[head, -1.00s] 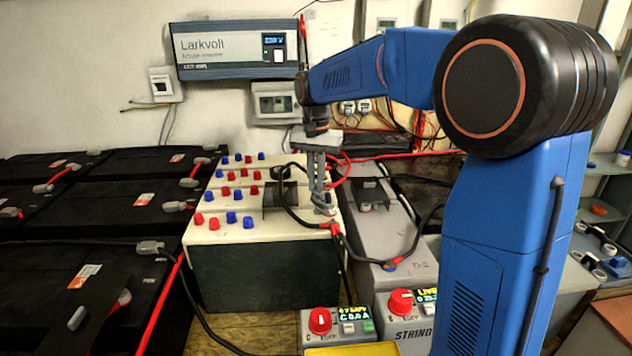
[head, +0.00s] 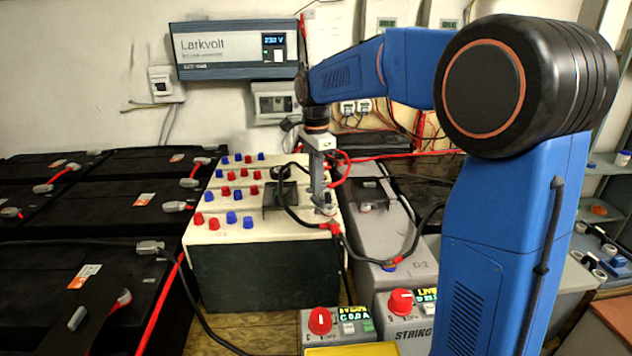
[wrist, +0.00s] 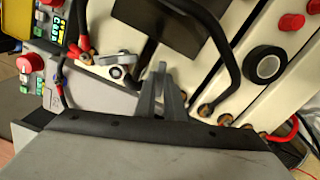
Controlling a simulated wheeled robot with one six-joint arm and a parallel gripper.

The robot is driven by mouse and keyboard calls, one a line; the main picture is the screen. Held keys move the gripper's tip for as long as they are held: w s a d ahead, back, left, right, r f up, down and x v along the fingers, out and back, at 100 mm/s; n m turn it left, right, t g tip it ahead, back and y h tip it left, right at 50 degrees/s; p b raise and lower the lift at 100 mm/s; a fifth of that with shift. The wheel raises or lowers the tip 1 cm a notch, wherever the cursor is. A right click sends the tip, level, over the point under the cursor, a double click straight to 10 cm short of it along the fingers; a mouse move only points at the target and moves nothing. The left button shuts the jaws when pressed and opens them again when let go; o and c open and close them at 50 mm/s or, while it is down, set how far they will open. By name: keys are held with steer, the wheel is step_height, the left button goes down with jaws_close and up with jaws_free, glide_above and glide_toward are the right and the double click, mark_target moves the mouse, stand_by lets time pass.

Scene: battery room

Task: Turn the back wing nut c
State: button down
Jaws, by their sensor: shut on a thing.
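My gripper (head: 318,194) points straight down at the right edge of the cream battery block (head: 262,222). Its fingers are close together, and they also show in the wrist view (wrist: 160,80). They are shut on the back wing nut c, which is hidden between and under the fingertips. A second grey wing nut (head: 325,210) sits just in front of the fingers, near a red cable lug (head: 335,231). That nut also shows in the wrist view (wrist: 118,70), left of the fingers and apart from them.
A black cable (head: 290,209) loops close to the fingers, and a red cable (head: 345,168) curves behind them. A dark plate (head: 272,196) stands on the block to the left. Red and blue caps (head: 232,217) line the block top. Knob boxes (head: 335,324) stand in front.

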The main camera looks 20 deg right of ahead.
steer(key=shift+m, duration=1.9)
steer(key=c, duration=2.1)
jaws_free()
steer(key=shift+r, duration=0.1)
step_height(320, 180, up, 17)
steer(key=shift+r, duration=0.15)
